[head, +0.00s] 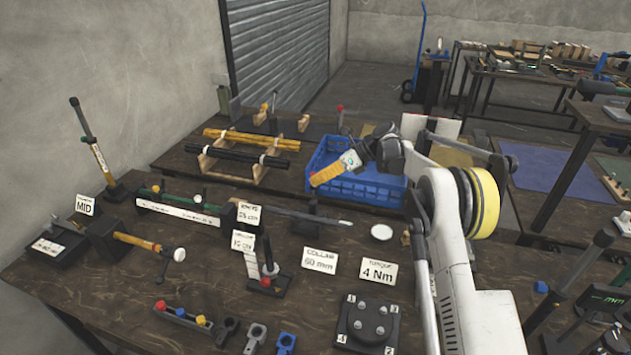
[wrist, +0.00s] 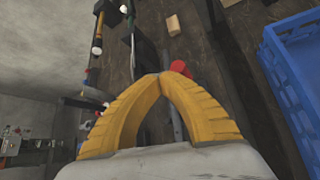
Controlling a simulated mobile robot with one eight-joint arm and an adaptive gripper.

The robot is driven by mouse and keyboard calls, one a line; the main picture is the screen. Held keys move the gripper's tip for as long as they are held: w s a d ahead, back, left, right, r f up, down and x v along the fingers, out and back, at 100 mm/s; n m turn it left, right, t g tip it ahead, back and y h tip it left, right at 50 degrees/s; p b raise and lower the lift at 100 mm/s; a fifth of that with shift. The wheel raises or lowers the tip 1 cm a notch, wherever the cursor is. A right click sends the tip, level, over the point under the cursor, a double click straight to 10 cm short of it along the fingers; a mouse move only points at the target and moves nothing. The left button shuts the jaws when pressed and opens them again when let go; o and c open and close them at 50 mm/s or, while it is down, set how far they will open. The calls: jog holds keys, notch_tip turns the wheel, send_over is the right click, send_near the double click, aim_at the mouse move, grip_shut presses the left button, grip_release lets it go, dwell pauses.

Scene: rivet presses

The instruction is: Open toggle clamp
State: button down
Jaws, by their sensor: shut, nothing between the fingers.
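My gripper (head: 316,181) shows as yellow fingers over the left end of the blue crate in the head view. In the wrist view its fingertips (wrist: 165,76) meet, shut and empty. A red-tipped handle (wrist: 178,67) shows just past the fingertips there; I cannot tell whether they touch, and the fingers hide part of it. Another red-tipped upright handle (head: 340,112) stands behind the crate. I cannot tell for sure which is the toggle clamp.
The blue crate (head: 360,188) is close under my gripper and at the right in the wrist view (wrist: 295,80). Yellow and black rods (head: 250,140) lie on wooden supports to its left.

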jog(key=shift+w+r, duration=0.25)
jog(key=shift+r, duration=0.05)
